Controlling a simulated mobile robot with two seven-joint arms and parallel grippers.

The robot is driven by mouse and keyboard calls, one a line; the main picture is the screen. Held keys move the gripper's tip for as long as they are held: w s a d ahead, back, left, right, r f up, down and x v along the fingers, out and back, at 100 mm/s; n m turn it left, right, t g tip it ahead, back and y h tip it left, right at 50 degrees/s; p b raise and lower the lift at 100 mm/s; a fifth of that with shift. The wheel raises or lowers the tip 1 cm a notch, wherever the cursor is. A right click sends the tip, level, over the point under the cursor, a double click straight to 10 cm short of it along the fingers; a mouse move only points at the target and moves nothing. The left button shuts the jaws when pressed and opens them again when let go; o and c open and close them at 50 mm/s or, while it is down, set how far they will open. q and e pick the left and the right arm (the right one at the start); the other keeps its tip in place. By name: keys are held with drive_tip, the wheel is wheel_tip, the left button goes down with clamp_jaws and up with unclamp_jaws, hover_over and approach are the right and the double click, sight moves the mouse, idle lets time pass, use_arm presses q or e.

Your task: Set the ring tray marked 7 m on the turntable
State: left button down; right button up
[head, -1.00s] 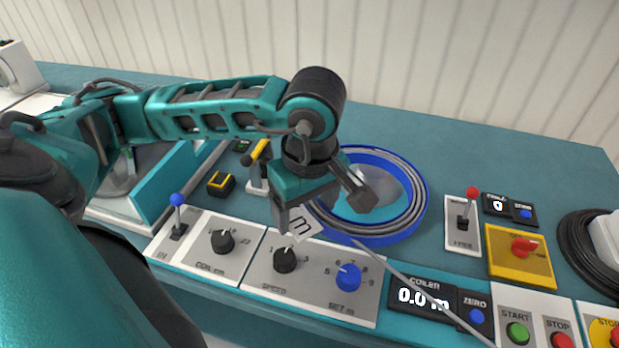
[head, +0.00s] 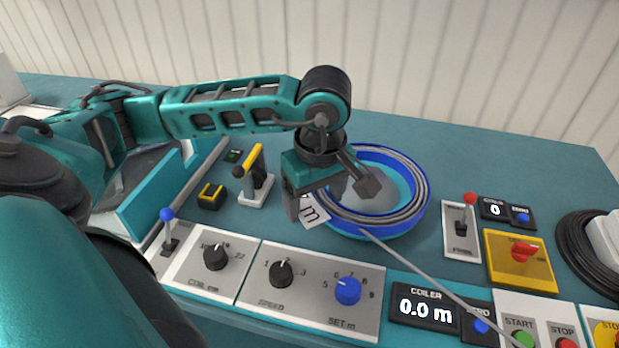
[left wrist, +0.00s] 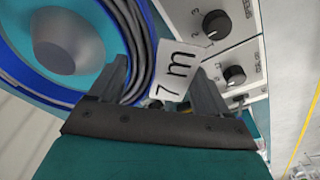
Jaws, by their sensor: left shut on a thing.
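The ring tray (head: 392,229) is a blue ring with grey cable coiled in it. A white tag reading 7 m (left wrist: 173,72) is at its near left side. My left gripper (head: 334,197) is shut on the ring there, beside the tag. The tray also shows in the left wrist view (left wrist: 30,76). Through its open middle I see a grey cone (left wrist: 68,42) on a teal disc, apparently the turntable. The ring surrounds the cone; I cannot tell whether it rests on the disc or hangs just above. My right gripper is not in view.
A grey cable or rod (head: 432,284) runs from the tray's front towards the lower right. In front are knob panels (head: 315,299) and the coiler display (head: 424,308). A red-knobbed lever (head: 463,222) stands right, a yellow-handled clamp (head: 254,178) left. Black cable (head: 574,237) lies far right.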

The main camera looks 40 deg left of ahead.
use_arm(q)
drive_tip(key=shift+w+a+f+b, duration=0.3)
drive_tip(key=shift+w+a, duration=0.3)
drive_tip(key=shift+w, duration=0.65)
drive_tip(key=shift+w+a+f+b, duration=0.2)
drive_tip(key=shift+w+a+f, duration=0.3)
drive_tip(key=shift+w, duration=0.7)
drive_tip(key=shift+w+a+f+b, duration=0.2)
drive_tip(key=shift+w+a, duration=0.5)
drive_tip(key=shift+w, duration=0.55)
drive_tip(key=shift+f+b, duration=0.1)
drive_tip(key=shift+b, duration=0.2)
drive_tip(key=shift+f+b, duration=1.05)
drive_tip(key=shift+f, duration=0.2)
drive_tip(key=shift+f+b, duration=0.95)
drive_tip(key=shift+f, duration=0.2)
